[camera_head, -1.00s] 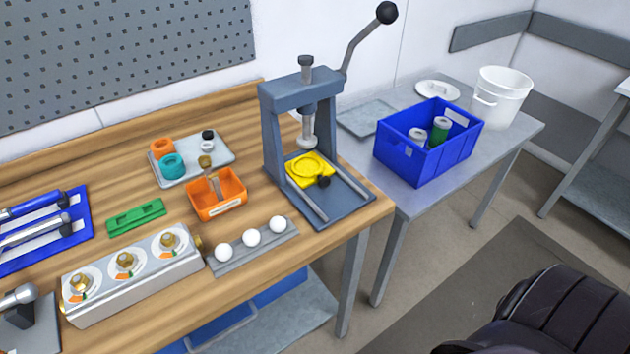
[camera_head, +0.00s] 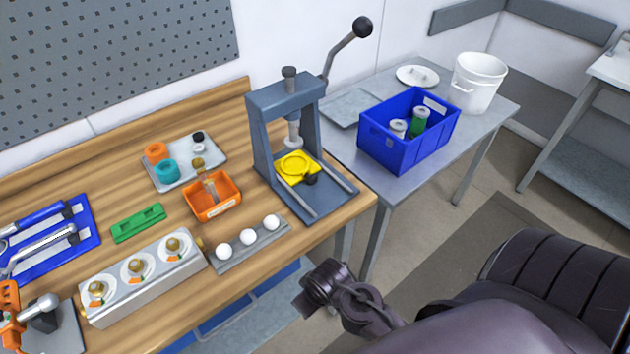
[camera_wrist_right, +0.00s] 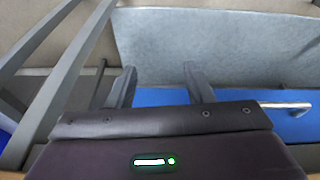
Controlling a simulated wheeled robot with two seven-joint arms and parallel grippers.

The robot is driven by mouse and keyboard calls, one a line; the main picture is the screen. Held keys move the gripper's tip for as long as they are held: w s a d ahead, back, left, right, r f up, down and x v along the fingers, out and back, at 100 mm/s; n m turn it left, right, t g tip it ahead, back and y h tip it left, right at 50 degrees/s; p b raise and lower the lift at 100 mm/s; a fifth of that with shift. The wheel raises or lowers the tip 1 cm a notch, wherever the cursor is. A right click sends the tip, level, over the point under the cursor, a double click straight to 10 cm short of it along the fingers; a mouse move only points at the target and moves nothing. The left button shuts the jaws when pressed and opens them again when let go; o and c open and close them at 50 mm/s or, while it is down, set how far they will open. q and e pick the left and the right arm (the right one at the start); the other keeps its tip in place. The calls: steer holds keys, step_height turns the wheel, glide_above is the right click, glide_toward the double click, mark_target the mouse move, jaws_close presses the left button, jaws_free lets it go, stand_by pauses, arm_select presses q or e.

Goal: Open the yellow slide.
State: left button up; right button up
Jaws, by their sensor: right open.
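The yellow slide (camera_head: 293,167) sits on the base of the grey-blue arbor press (camera_head: 322,203), between two rails under the ram. A black knob (camera_head: 310,179) is on its front side. My right arm comes in from the lower right in the head view; its hand is low in front of the bench, to the right of and below the press, well apart from the slide. In the right wrist view my right gripper (camera_wrist_right: 158,85) is open and empty, with its two fingers apart over the lower shelf. My left gripper is not in view.
A grey rail with several white balls (camera_head: 248,237) and an orange bin (camera_head: 212,197) stand left of the press. A silver block with brass fittings (camera_head: 140,275) is farther left. A blue crate (camera_head: 408,130) and white bucket (camera_head: 480,82) stand on the side table.

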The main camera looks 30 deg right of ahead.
mark_target(314, 180)
steer(key=w+d+r+t+p, duration=0.1)
steer(key=w+d+r, duration=0.1)
steer(key=r, duration=0.5)
steer(key=w+d+r+t+p, duration=0.1)
steer(key=r+p, duration=0.1)
steer(key=r, duration=0.6)
steer(key=w+d+t, duration=0.1)
steer(key=w, duration=0.1)
steer(key=w+d+r+t, duration=0.1)
steer(key=w+d, duration=0.1)
steer(key=w+d+t, duration=0.2)
steer(key=shift+d+r+m+h, duration=0.2)
steer(key=shift+d+m+h, duration=0.05)
steer(key=shift+m+h, duration=0.05)
steer(key=w+d+t, duration=0.2)
steer(key=d, duration=0.1)
steer(key=w+d+t+y, duration=0.1)
steer(key=d, duration=0.1)
steer(key=shift+r+t, duration=0.25)
steer(key=shift+t, duration=0.15)
steer(key=shift+w+d+r+m+t, duration=0.15)
steer(key=shift+w+d+m+t, duration=0.15)
steer(key=shift+d, duration=0.2)
steer(key=p+x, duration=0.1)
steer(key=x, duration=0.6)
steer(key=shift+w+a, duration=0.15)
steer(key=shift+w, duration=0.1)
jaws_close()
